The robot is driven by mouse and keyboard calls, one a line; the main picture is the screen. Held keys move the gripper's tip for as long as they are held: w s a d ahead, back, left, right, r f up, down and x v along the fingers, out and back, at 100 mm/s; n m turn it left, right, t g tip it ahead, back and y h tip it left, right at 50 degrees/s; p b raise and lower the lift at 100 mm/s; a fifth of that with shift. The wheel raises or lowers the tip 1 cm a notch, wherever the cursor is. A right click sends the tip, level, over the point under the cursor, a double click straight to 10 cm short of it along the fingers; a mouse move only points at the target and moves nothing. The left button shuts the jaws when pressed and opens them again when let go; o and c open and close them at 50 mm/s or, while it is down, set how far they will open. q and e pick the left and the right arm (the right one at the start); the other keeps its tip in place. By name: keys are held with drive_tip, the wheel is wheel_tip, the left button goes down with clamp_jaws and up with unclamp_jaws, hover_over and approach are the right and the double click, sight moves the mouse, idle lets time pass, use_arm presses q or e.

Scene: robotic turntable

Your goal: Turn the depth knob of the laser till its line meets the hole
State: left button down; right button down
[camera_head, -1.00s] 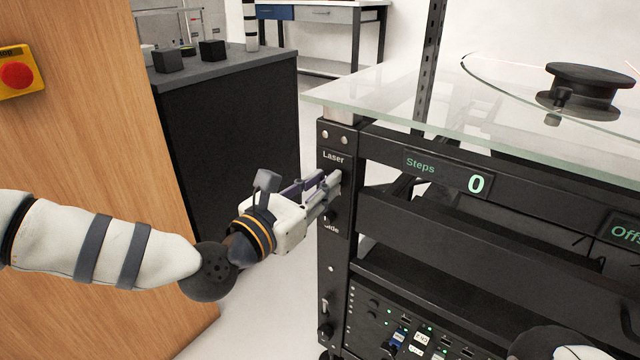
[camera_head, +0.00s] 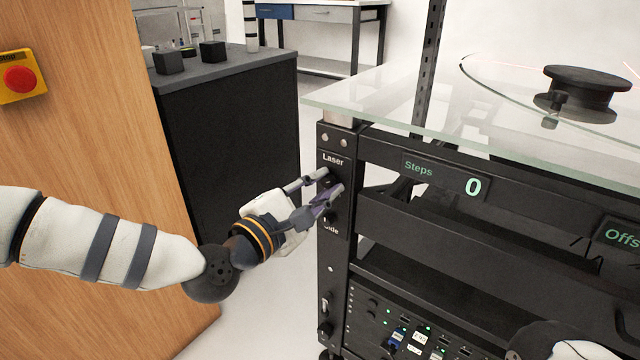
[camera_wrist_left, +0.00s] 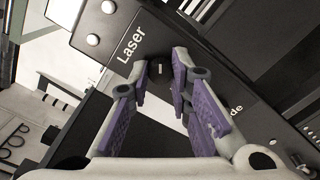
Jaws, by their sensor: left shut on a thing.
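The laser's dark knob (camera_wrist_left: 160,68) sits on the black panel under the "Laser" label. My left gripper (camera_head: 333,182) reaches the panel from the left, and its fingertips (camera_wrist_left: 163,75) are shut on the knob's two sides in the left wrist view. In the head view the fingers hide most of the knob. I cannot make out the hole. My right gripper is not in view.
The glass top (camera_head: 400,100) overhangs the panel and bears a dark round turntable piece (camera_head: 587,88). The "Steps" display (camera_head: 447,175) reads 0. A dark cabinet (camera_head: 235,130) and a wooden panel (camera_head: 90,130) with a red stop button (camera_head: 19,79) stand left.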

use_arm(q)
drive_tip(key=m+p, duration=0.1)
drive_tip(key=m, duration=0.2)
drive_tip(key=shift+m, duration=0.4)
drive_tip(key=m+p, duration=0.1)
drive_tip(key=m, duration=0.2)
drive_tip(key=shift+m, duration=0.3)
drive_tip(key=m+p, duration=0.1)
drive_tip(key=m, duration=0.2)
drive_tip(key=shift+m, duration=0.3)
drive_tip(key=m+p, duration=0.2)
drive_tip(key=m, duration=0.2)
drive_tip(key=shift+r, duration=0.1)
drive_tip(key=m+p, duration=0.1)
drive_tip(key=m, duration=0.3)
drive_tip(key=shift+p, duration=0.35)
drive_tip(key=m+p, duration=0.1)
drive_tip(key=m, duration=0.2)
drive_tip(key=shift+m, duration=0.4)
drive_tip(key=m+p, duration=0.2)
drive_tip(key=m, duration=0.4)
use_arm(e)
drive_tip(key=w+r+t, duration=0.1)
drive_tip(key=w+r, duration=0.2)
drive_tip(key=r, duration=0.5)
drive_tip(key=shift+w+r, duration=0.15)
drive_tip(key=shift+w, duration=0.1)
